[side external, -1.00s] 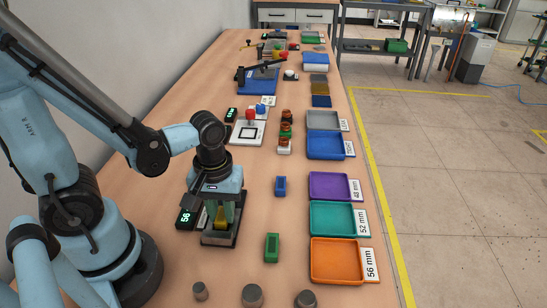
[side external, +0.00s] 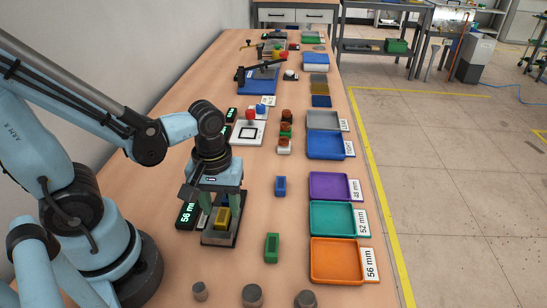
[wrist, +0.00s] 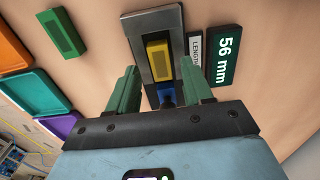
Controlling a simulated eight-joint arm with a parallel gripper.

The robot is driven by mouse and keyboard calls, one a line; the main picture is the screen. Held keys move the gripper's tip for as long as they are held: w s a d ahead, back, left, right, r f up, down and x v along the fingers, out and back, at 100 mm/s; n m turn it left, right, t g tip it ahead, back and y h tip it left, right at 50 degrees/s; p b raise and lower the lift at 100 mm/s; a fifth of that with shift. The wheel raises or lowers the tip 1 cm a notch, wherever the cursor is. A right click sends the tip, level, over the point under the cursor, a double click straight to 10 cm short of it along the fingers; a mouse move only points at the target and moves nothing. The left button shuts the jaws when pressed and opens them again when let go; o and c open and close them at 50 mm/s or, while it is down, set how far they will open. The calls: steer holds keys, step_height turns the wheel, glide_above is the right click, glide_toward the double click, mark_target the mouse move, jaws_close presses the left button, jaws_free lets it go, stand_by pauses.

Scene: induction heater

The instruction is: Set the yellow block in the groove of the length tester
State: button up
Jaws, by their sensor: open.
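The yellow block (side external: 222,218) lies in the groove of the length tester (side external: 219,239), a dark grey metal fixture beside my arm. In the wrist view the yellow block (wrist: 158,60) lies lengthwise between the groove's walls, and the tester's metal rim (wrist: 140,30) shows around its far end. My gripper (side external: 221,198) is above the tester, pointing down. In the wrist view its green fingers (wrist: 158,72) are spread apart, one on each side of the block with clear gaps. The tester's display (wrist: 224,55) reads 56 mm.
A green block (side external: 272,247) and a blue block (side external: 280,186) lie right of the tester. Orange (side external: 338,281), teal (side external: 333,235) and purple (side external: 330,200) trays line the table's right edge, labelled 56, 52 and 48 mm. Several grey cylinders (side external: 252,296) stand at the front.

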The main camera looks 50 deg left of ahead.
mark_target(223, 215)
steer(key=shift+r, duration=5)
steer(key=w+a+m+t, duration=0.1)
steer(key=w+m+t, duration=0.6)
steer(key=m, duration=0.2)
steer(key=shift+a+r, duration=0.25)
steer(key=shift+r, duration=0.1)
